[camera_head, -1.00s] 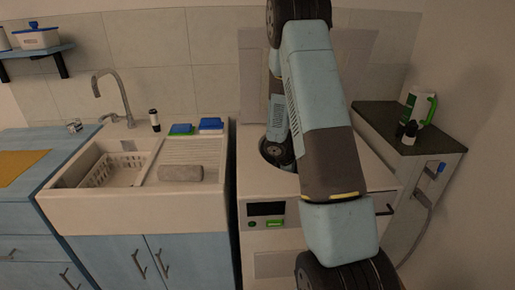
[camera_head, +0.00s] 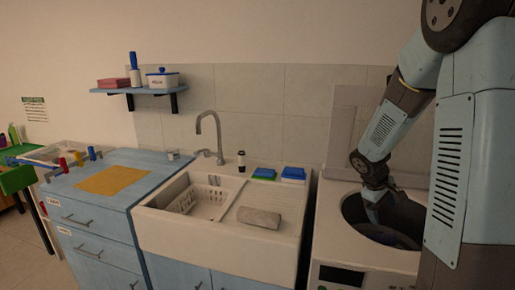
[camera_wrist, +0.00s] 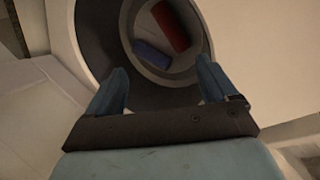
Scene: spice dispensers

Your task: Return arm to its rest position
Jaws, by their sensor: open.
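My arm comes in from the right in the head view and bends down to a white top-opening machine (camera_head: 338,222). My gripper (camera_head: 372,212) is at the machine's round dark opening (camera_head: 352,210), partly dark and small there. In the wrist view my gripper (camera_wrist: 162,68) is open, its two blue fingers wide apart with nothing between them. Beyond the fingers, a red cylinder-like object (camera_wrist: 170,25) and a blue one (camera_wrist: 151,54) lie inside the round opening, apart from the fingers.
A white sink (camera_head: 215,245) with a draining board stands left of the machine. A blue counter (camera_head: 150,167) with a yellow mat (camera_head: 112,180) lies further left, and small coloured items stand at its far left. The machine's raised lid (camera_head: 345,130) stands behind the opening.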

